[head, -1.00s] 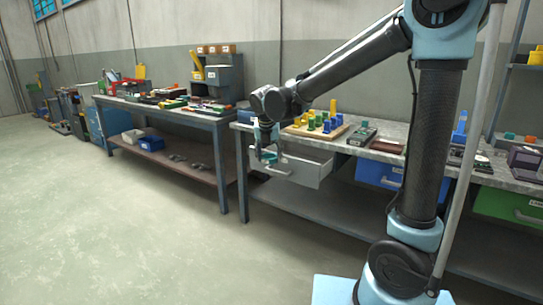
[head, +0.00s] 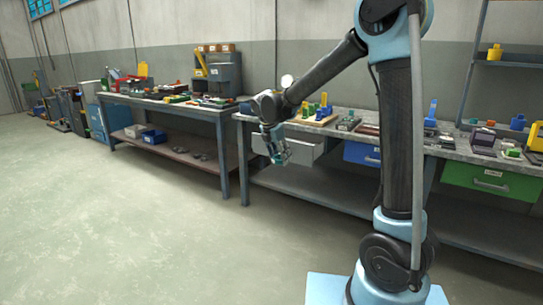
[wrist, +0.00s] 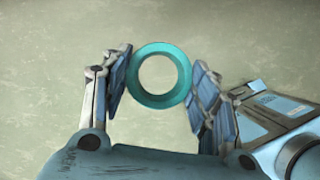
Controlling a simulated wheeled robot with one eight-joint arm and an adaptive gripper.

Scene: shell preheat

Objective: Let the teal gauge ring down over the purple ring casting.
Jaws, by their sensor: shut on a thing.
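My gripper (head: 275,152) hangs low in front of the middle workbench, near its left end, pointing down. It is shut on the teal gauge ring (head: 282,158). In the wrist view the ring (wrist: 160,101) lies between the two fingers, seen face on as a full round band. Both fingers bear on its outer sides. Through its open hole and around it only pale floor shows. I cannot make out the purple ring casting in either view.
The workbench (head: 340,131) carries a wooden board with blue, yellow and green pieces (head: 318,115). Below are a pale drawer (head: 300,148), a blue drawer (head: 361,153) and a green drawer (head: 490,184). Another bench (head: 170,108) stands to the left. The floor at front left is clear.

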